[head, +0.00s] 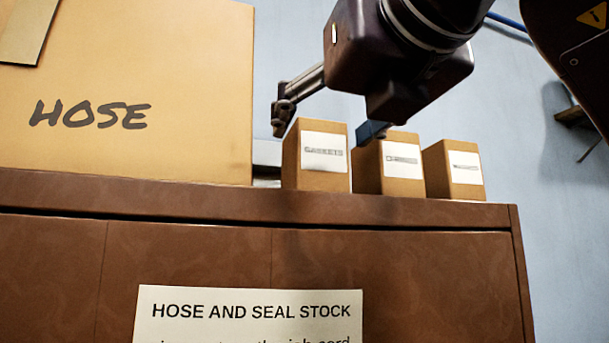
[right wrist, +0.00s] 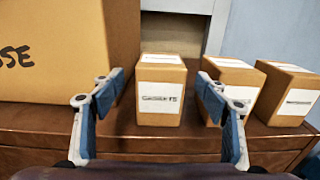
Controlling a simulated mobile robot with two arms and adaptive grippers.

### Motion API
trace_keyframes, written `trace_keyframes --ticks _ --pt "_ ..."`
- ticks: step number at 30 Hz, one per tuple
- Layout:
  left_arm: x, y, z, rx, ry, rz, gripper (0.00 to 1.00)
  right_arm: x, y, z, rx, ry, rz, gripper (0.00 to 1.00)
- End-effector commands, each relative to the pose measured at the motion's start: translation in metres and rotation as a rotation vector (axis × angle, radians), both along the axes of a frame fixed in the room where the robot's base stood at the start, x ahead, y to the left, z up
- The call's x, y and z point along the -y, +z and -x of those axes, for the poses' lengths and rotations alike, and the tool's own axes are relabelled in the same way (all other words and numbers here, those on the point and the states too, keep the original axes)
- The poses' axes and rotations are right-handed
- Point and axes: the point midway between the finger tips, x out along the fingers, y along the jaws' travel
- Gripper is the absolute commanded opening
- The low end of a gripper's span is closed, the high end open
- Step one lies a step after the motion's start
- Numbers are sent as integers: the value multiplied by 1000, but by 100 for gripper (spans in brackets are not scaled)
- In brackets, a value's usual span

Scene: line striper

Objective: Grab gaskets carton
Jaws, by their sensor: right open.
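The gaskets carton (head: 323,160) is a small brown box with a white label, standing upright on top of the brown cabinet between the hose box and another small carton. It also shows in the right wrist view (right wrist: 160,95), centred between the fingers. My right gripper (head: 327,126) is open and empty, its fingers spread to either side of the gaskets carton. In the right wrist view the gripper (right wrist: 158,90) shows blue finger pads with gaps to the carton's sides. My left gripper is not in view.
A large box marked HOSE (head: 130,100) stands left of the gaskets carton. Two similar small cartons (head: 395,165) (head: 456,170) stand close on its right. The cabinet (head: 400,215) has a front edge below them and bears a paper sign (head: 250,310). A pale wall is behind.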

Motion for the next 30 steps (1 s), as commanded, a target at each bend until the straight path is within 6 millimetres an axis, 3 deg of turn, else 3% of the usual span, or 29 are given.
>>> trace_keyframes --ticks 12,18,26,30 --pt "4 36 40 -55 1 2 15 -11 6 -47 -4 0 1 68" --pt "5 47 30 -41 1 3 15 -17 4 -68 -1 0 0 68" --pt "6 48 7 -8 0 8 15 -18 1 -70 0 0 0 68" --pt "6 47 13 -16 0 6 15 -18 1 -70 0 0 0 54"
